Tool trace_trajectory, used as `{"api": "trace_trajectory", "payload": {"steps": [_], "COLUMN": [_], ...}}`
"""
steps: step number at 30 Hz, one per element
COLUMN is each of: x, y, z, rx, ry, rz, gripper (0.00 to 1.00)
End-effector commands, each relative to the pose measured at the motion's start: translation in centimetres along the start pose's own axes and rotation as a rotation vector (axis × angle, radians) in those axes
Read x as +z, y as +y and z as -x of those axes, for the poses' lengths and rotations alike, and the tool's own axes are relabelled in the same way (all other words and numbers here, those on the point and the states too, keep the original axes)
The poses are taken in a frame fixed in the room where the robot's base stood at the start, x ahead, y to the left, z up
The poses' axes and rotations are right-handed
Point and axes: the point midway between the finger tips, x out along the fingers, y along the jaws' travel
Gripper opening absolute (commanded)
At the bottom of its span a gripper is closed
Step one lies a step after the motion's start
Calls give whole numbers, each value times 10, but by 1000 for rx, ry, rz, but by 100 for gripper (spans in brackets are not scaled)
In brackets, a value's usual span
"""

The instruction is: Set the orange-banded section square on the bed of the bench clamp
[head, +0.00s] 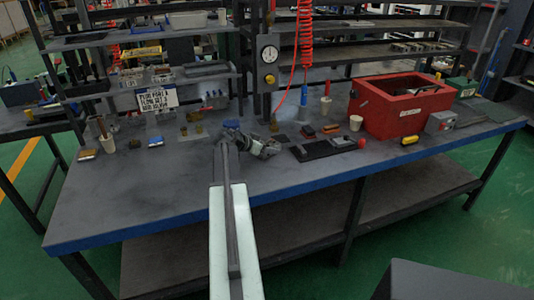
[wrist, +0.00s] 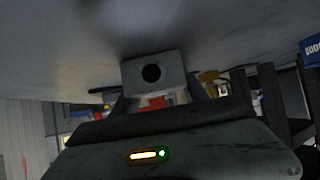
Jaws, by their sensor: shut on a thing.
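My gripper (head: 270,150) is over the middle of the bench, left of a low black fixture (head: 318,151) with a red knob, which looks like the bench clamp. In the wrist view a grey block (wrist: 170,70) with a round dark hole sits between my gripper's fingers (wrist: 158,100), which are shut on it. No orange band shows on its visible face, so I cannot tell whether it is the orange-banded section. The held block is not clear in the head view. A small block with an orange-brown top (head: 87,154) lies at the bench's left end.
Small blocks and a white cup (head: 355,123) stand behind the fixture. A blue-topped block (head: 155,142) lies to the left. The front left of the bench (head: 140,195) is clear.

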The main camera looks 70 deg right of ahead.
Motion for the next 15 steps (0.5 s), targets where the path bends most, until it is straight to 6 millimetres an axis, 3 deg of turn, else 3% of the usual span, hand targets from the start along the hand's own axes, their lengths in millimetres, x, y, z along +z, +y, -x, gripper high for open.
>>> {"api": "trace_trajectory", "payload": {"steps": [11,12,14,15], "x": [5,5,5,5], "y": [2,2,2,3], "z": [-5,-5,-5,-5], "rx": [3,4,5,5], "ry": [-1,-3,-5,-6], "rz": [-2,-3,-4,-5], "gripper": [0,58,74,74]}}
